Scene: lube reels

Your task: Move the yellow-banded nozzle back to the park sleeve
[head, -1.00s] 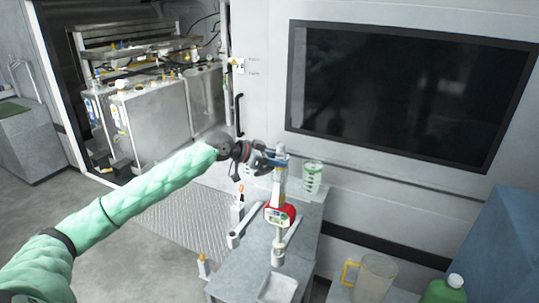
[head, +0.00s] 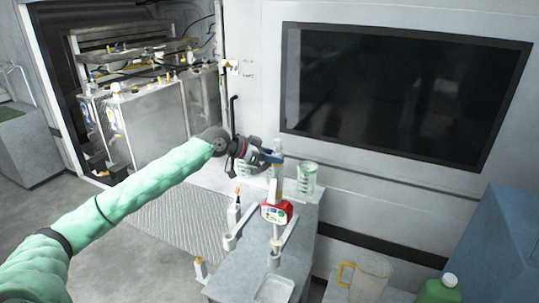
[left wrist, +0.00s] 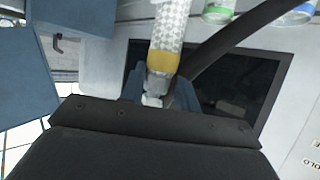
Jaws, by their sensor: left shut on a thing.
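My left gripper (head: 273,158) is shut on the upper part of the nozzle, above the bench. In the left wrist view a yellow band (left wrist: 163,62) circles the pale, braided-looking piece at the jaws. In the head view the nozzle stands roughly upright, with a red body and small display (head: 276,212) below the jaws. Its pale lower end reaches down toward a grey cup-like holder (head: 274,261) on the bench; I cannot tell whether it is inside. A second similar holder (head: 229,242) is to the left. Which is the park sleeve is unclear. My right gripper is not in view.
A clear cup with green markings (head: 307,178) stands close to the right of the nozzle. A bottle with an orange tip (head: 235,207) is left. A shallow tray (head: 275,288), clear jug (head: 367,277) and green bottle (head: 438,291) are in front. A dark screen (head: 405,92) is behind.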

